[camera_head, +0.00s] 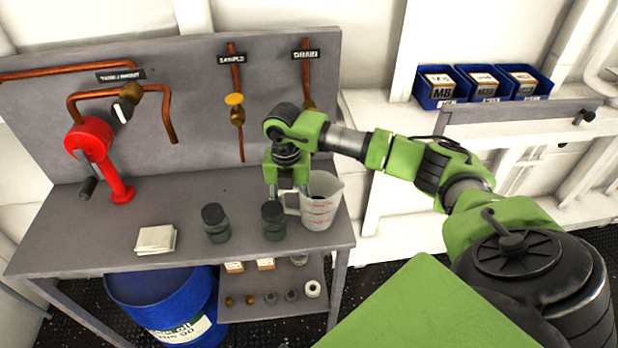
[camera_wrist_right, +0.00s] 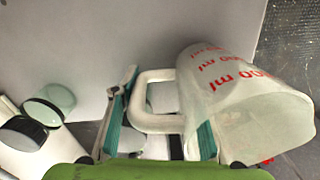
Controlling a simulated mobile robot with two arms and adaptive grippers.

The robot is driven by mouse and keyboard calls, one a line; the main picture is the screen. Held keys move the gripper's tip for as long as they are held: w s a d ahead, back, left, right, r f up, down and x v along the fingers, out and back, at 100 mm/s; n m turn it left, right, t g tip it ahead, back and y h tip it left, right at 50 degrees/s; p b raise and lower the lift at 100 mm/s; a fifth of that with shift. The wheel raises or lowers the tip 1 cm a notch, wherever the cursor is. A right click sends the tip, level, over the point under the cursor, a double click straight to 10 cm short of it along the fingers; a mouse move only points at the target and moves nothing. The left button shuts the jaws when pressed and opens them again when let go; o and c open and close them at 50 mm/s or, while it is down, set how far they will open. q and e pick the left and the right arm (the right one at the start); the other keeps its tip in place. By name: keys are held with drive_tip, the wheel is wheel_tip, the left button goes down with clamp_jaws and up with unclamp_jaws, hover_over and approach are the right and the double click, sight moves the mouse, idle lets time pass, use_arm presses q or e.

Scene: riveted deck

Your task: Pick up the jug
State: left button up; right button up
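The jug (camera_head: 320,207) is a translucent measuring jug with red markings, upright near the right end of the grey bench. In the right wrist view the jug (camera_wrist_right: 235,95) fills the right side, its white handle (camera_wrist_right: 150,122) pointing left. My right gripper (camera_head: 288,190) is just left of the jug, pointing down at the handle. In the wrist view its fingers (camera_wrist_right: 163,118) are apart, with part of the handle showing between them; I cannot tell whether either finger touches it. My left gripper is in neither view.
Two dark-lidded jars (camera_head: 215,223) (camera_head: 273,221) stand left of the jug, one close to the gripper. A folded cloth (camera_head: 156,239) and a red hand-cranked device (camera_head: 97,155) are further left. Copper pipes (camera_head: 238,110) run up the back panel. The bench's front edge (camera_head: 200,259) is near.

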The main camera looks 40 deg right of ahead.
drive_tip(key=shift+r, duration=0.1)
idle(0.3)
drive_tip(key=shift+r, duration=0.1)
clamp_jaws()
drive_tip(key=shift+w+r+b, duration=0.1)
drive_tip(key=shift+r+b, duration=0.4)
drive_tip(key=s+d+b, duration=0.1)
drive_tip(key=s+d, duration=0.2)
drive_tip(key=s+d+b, duration=0.1)
drive_tip(key=s+d, duration=0.1)
drive_tip(key=s, duration=0.2)
drive_tip(key=s+d+b, duration=0.2)
drive_tip(key=s+d, duration=0.1)
drive_tip(key=s, duration=0.1)
drive_tip(key=shift+s+d, duration=0.25)
drive_tip(key=shift+d, duration=0.05)
drive_tip(key=shift+s+d+b, duration=0.25)
drive_tip(key=shift+s+d, duration=0.3)
drive_tip(key=shift+s, duration=0.2)
drive_tip(key=shift+s+d+b, duration=0.25)
drive_tip(key=shift+s+d, duration=0.25)
drive_tip(key=shift+s, duration=0.2)
drive_tip(key=shift+s, duration=0.1)
drive_tip(key=o, duration=0.9)
unclamp_jaws()
drive_tip(key=c, duration=0.6)
